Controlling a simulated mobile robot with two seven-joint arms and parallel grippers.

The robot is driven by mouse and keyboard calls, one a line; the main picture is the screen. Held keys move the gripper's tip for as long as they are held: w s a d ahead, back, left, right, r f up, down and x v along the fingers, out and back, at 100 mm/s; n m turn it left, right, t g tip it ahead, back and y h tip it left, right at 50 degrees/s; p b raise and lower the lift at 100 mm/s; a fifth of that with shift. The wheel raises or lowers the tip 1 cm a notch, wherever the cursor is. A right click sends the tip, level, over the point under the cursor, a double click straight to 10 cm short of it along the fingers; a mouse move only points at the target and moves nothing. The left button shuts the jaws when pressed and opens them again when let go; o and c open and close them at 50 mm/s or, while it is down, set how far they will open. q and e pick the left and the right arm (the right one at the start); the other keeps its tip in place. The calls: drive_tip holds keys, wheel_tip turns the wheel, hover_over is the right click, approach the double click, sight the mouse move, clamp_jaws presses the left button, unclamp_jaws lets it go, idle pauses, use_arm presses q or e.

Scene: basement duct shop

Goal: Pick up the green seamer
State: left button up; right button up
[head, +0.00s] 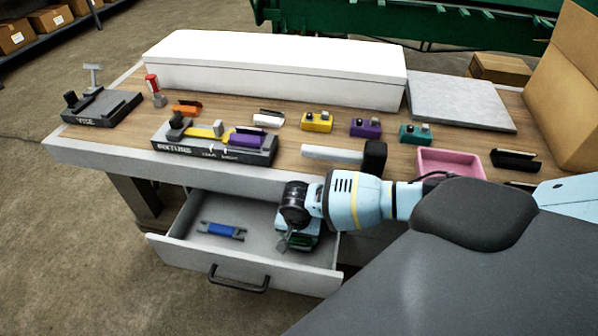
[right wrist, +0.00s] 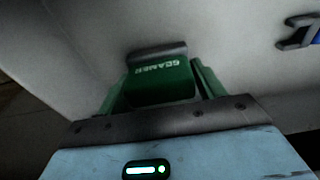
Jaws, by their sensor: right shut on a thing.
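The green seamer (right wrist: 160,82), with SEAMER lettered on it, is at my right gripper in the right wrist view. My right gripper (head: 290,242) reaches down into the right side of the open drawer (head: 215,264) and is shut on the seamer. In the head view only a bit of green (head: 299,240) shows at the fingers, and the rest is hidden by the gripper. I cannot tell whether the seamer touches the drawer floor. My left gripper is not in view.
A blue tool (head: 222,230) lies in the drawer's left part; its end shows in the right wrist view (right wrist: 303,32). Above, the bench (head: 95,146) holds a fixture (head: 205,153), a mallet (head: 373,158), a pink tray (head: 450,163) and a vise (head: 100,108). The bench edge overhangs the drawer.

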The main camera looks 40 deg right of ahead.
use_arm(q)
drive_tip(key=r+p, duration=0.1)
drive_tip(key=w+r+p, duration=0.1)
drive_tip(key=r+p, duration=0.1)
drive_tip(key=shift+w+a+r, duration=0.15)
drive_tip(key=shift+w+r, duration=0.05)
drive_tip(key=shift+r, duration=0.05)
use_arm(e)
wheel_tip(320, 180, up, 17)
drive_tip(key=shift+r, duration=0.15)
